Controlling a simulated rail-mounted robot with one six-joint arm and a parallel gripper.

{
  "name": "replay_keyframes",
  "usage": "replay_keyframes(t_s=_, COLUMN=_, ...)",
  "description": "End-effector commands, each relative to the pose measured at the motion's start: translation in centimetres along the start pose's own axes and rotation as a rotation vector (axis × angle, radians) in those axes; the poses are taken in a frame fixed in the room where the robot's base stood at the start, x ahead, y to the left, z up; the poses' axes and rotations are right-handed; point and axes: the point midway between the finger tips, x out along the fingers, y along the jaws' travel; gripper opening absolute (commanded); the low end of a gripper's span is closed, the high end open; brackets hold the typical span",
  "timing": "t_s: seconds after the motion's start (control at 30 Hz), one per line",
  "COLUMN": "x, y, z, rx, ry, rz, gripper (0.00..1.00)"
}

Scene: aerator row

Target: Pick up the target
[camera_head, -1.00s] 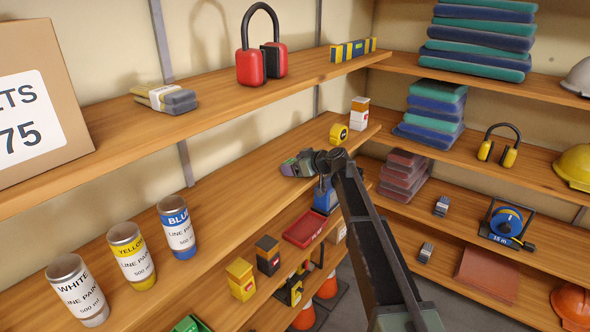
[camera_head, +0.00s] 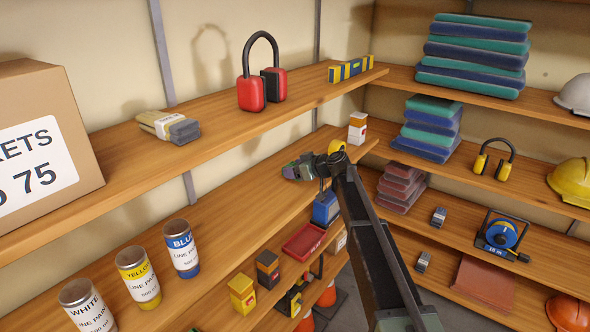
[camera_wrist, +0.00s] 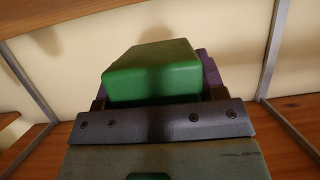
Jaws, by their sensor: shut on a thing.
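A green block (camera_wrist: 152,72) is held in my gripper (camera_wrist: 155,98) in the wrist view. Its smooth top and front face me, and the dark gripper bar hides its lower part. A purple finger shows at its right side. In the head view my gripper (camera_head: 303,169) is at the middle shelf's front edge, left of the white-and-orange box. The block is too small there to tell apart clearly from the gripper. The task does not say which thing the target is.
The middle shelf holds paint cans, including the blue one (camera_head: 181,249), at left and a white-and-orange box (camera_head: 357,128) at right. Red ear defenders (camera_head: 262,88) stand on the shelf above. A red tray (camera_head: 304,242) lies below. The middle shelf's centre is clear.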

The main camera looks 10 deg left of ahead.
Motion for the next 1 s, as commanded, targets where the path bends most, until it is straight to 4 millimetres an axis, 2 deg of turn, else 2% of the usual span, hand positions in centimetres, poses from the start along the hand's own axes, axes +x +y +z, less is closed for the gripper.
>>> replay_keyframes(t_s=0.03, x=-0.7, y=0.0, z=-1.7, rx=0.0, ry=0.0, rz=0.0, gripper=0.38)
replay_keyframes(t_s=0.1, x=-1.2, y=0.0, z=-2.1, rx=0.0, ry=0.0, rz=0.001, gripper=0.38)
replay_keyframes(t_s=0.13, x=-1.8, y=-0.1, z=-1.1, rx=0.001, ry=0.0, rz=0.002, gripper=0.38)
replay_keyframes(t_s=0.37, x=-6.8, y=-0.4, z=1.2, rx=0.001, ry=0.0, rz=0.002, gripper=0.38)
replay_keyframes(t_s=0.6, x=-14.0, y=-0.7, z=4.2, rx=0.001, ry=0.0, rz=0.003, gripper=0.38)
replay_keyframes(t_s=0.7, x=-16.4, y=-0.8, z=5.1, rx=0.001, ry=0.0, rz=0.002, gripper=0.38)
replay_keyframes(t_s=0.83, x=-18.1, y=-0.7, z=5.9, rx=0.0, ry=0.0, rz=0.001, gripper=0.38)
replay_keyframes(t_s=1.0, x=-18.7, y=-0.7, z=6.1, rx=0.0, ry=0.0, rz=-0.001, gripper=0.38)
